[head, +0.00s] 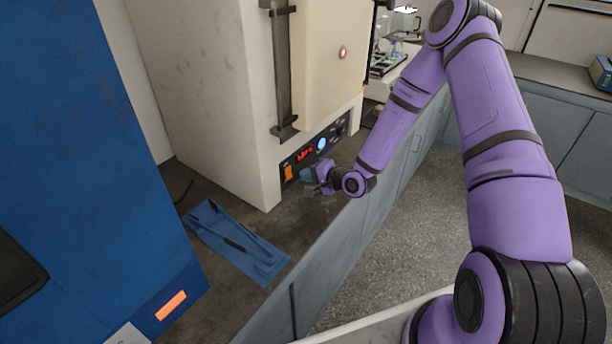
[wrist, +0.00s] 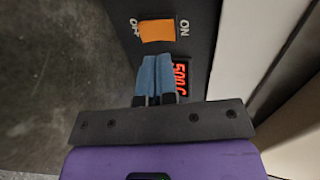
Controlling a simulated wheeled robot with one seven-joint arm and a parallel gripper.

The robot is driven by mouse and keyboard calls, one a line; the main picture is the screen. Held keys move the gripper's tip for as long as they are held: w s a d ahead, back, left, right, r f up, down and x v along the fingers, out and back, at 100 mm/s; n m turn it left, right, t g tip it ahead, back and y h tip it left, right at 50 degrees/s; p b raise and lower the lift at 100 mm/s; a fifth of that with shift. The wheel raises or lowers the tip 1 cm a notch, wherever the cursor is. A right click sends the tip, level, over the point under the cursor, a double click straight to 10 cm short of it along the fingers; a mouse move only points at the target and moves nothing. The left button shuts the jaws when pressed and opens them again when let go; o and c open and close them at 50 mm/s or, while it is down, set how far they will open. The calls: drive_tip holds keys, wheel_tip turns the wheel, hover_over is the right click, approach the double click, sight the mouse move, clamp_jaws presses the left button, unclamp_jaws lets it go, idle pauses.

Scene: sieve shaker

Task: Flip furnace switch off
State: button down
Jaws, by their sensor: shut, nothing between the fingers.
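The furnace (head: 205,90) is a large cream cabinet on the bench, with a dark control strip (head: 343,133) low on its front. Its orange rocker switch (head: 288,171) sits at the left end of the strip. In the wrist view the orange switch (wrist: 157,30) lies between the printed words OFF on the left and ON on the right. I cannot tell which side is pressed in. My gripper (wrist: 156,60) is shut and empty, its blue fingertips just below the switch in that view and seemingly short of it. In the head view my gripper (head: 306,178) is close in front of the strip.
A red-lit display (wrist: 181,75) reading about 500 C is beside my fingers. A blue cabinet (head: 75,150) stands at the left. A blue tray-like item (head: 215,238) lies on the bench. Grey floor (head: 400,235) is open beyond the bench edge.

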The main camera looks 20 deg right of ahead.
drive_tip(key=v, duration=0.8)
drive_tip(key=shift+s+r, duration=0.25)
drive_tip(key=shift+d, duration=0.2)
